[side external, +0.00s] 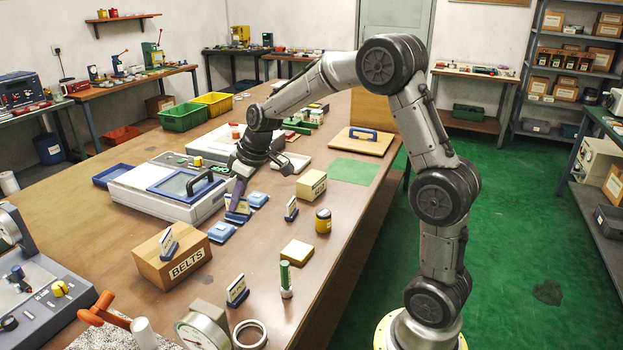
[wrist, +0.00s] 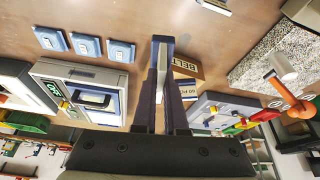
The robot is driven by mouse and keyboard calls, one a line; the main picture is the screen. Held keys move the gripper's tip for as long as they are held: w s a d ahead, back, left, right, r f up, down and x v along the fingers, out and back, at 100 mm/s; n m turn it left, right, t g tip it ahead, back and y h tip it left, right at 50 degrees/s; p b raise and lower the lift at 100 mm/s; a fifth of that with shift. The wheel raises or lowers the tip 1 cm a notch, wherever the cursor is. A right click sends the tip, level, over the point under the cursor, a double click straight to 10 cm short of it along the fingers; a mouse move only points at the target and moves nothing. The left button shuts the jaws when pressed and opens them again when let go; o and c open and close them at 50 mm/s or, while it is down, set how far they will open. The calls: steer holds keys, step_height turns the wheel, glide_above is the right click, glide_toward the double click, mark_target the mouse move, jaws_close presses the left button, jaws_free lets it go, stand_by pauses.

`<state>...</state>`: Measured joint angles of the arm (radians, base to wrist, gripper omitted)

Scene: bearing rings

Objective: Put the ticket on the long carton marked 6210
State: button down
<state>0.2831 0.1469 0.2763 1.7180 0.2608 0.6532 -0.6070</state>
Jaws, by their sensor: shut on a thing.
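My gripper (side external: 238,200) is shut on a small white ticket with a dark blue base (side external: 240,210), low over the bench among the small blue boxes. In the wrist view the ticket (wrist: 161,55) stands between the fingers (wrist: 160,90). Blue boxes show in the side view, one at front (side external: 221,232) and one behind (side external: 257,199); the wrist view shows three in a row, the middle one here (wrist: 86,46). Their label print is too small to read. I cannot make out 6210 on any carton. Whether the ticket touches anything beneath is unclear.
A brown BELTS carton (side external: 172,258) carries another ticket (side external: 168,243). More tickets stand on the bench at front (side external: 237,291) and right (side external: 291,208). A beige carton (side external: 312,184), a yellow tin (side external: 323,220) and a grey machine (side external: 170,188) are nearby. A green mat (side external: 353,171) lies bare.

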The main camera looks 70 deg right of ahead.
steer(key=s+d+r+m+h, duration=0.1)
steer(key=s+d+m, duration=0.3)
steer(key=d, duration=0.7)
steer(key=s+d+r+m+g+h, duration=0.1)
steer(key=s+d+m+h, duration=0.2)
steer(key=d, duration=0.7)
steer(key=s+d+r+m, duration=0.1)
steer(key=s+d+m, duration=0.3)
steer(key=d, duration=0.7)
glide_toward(317, 176)
steer(key=shift+w+d+f, duration=0.5)
steer(key=shift+w+d, duration=0.25)
steer(key=shift+f, duration=1.25)
steer(key=shift+f, duration=0.2)
steer(key=c, duration=1)
jaws_free()
